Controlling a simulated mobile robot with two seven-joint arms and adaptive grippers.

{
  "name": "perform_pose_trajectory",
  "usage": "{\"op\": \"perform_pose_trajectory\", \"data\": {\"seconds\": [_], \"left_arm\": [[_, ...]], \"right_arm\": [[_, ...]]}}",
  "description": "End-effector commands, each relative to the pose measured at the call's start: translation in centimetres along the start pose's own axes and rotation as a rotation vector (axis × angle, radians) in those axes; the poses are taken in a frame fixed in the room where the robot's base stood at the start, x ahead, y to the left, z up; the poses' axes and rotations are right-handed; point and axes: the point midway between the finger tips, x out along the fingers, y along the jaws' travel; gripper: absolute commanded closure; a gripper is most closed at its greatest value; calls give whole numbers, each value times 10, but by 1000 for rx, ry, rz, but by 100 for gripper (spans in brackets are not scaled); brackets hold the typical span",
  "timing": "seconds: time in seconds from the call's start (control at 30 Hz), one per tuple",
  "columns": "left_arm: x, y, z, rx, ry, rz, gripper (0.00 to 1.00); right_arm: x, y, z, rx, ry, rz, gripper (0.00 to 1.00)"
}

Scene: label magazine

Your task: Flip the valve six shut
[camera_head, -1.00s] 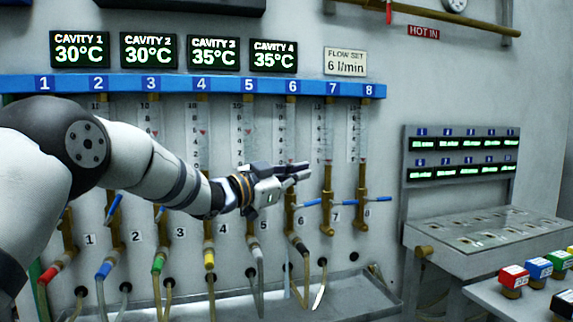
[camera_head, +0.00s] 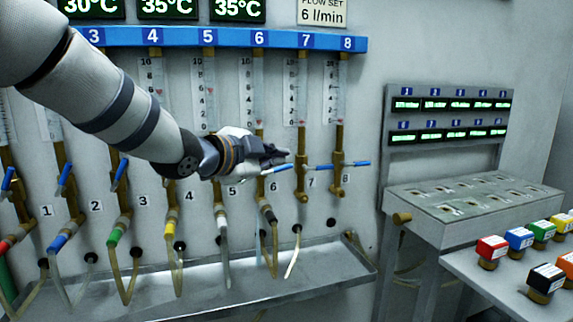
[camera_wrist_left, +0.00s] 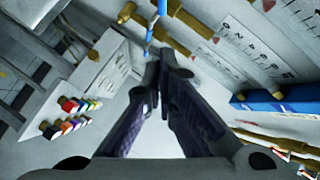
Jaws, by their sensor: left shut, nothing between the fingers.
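Valve six is the brass valve in the column under the blue "6" plate in the head view. Its blue lever (camera_head: 281,169) points right, roughly level, across the upright pipe. My left gripper (camera_head: 284,154) is just above this lever, reaching in from the left with its fingers pointing right. In the left wrist view the two fingers (camera_wrist_left: 165,72) come together with nothing between them. The gripper hides the upper part of the valve body. I cannot tell whether the fingers touch the lever. My right gripper is in neither view.
The levers of valve seven (camera_head: 319,167) and valve eight (camera_head: 361,163) also point right, close beside. Valve three's lever (camera_head: 121,170) stands steeply. A metal trough (camera_head: 330,262) runs below the hoses. A console (camera_head: 470,195) and coloured buttons (camera_head: 492,248) are at the right.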

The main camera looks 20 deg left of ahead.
Motion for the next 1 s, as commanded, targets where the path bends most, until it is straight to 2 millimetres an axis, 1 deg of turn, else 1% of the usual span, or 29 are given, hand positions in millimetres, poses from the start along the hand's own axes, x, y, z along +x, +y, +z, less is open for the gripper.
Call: {"op": "perform_pose_trajectory", "data": {"seconds": [0.03, 0.2, 0.3, 0.5, 0.87, 0.93, 1.0], "left_arm": [[12, 2, 2, 1, -2, 4, 100], [49, 2, 2, 0, -1, 3, 100], [62, 2, 14, -4, -2, 2, 100], [75, 1, 27, -1, 1, 1, 100], [78, 1, 29, 0, 0, 1, 100], [82, 3, 31, -1, 1, 6, 100], [92, 8, 34, -3, 2, 18, 100]], "right_arm": [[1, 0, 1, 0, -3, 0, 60], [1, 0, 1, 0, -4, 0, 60], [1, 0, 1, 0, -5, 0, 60], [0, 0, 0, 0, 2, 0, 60], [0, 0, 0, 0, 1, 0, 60], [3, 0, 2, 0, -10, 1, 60], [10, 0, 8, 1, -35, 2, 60]]}}
